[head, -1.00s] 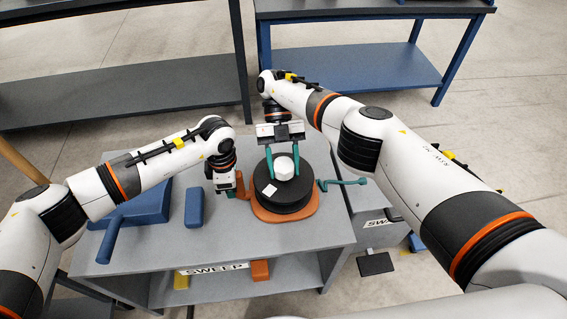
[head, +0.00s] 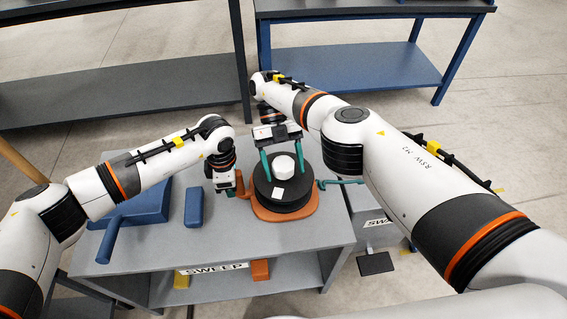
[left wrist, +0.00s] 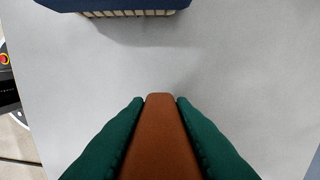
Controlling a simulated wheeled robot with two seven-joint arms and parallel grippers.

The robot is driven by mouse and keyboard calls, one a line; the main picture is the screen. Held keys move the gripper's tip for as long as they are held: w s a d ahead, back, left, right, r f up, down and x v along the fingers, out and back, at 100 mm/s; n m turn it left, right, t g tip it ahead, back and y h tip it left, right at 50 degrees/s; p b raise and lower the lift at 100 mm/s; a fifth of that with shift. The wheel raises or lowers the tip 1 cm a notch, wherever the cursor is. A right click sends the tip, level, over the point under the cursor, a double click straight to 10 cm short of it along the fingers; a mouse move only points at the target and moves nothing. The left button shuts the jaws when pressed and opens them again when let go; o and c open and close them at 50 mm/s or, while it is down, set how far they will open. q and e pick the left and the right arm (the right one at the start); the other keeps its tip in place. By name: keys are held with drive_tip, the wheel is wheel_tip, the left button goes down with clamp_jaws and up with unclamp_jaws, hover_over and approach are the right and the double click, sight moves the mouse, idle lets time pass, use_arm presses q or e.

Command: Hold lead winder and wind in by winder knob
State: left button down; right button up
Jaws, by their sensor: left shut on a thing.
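The lead winder has an orange base (head: 292,211), a black drum (head: 283,201) and a white winder knob (head: 284,167) on top. It lies near the right end of the grey bench. My left gripper (head: 239,191) is shut on the winder's orange handle, which the left wrist view shows as an orange-brown bar (left wrist: 159,140) between green fingers. My right gripper (head: 284,170) is above the drum. Its green fingers stand spread on either side of the knob, with a gap visible. A teal lead (head: 343,182) sticks out right of the winder.
A "SWEEP" label (head: 215,268) is on the bench front. A lower grey unit (head: 378,232) adjoins at right.

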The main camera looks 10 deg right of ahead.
sight(284, 163)
drive_tip(key=shift+r, duration=0.15)
drive_tip(key=shift+w+r, duration=0.15)
drive_tip(key=shift+r, duration=0.4)
wheel_tip(284, 163, up, 9)
drive_tip(key=shift+f, duration=0.15)
drive_tip(key=shift+f, duration=0.1)
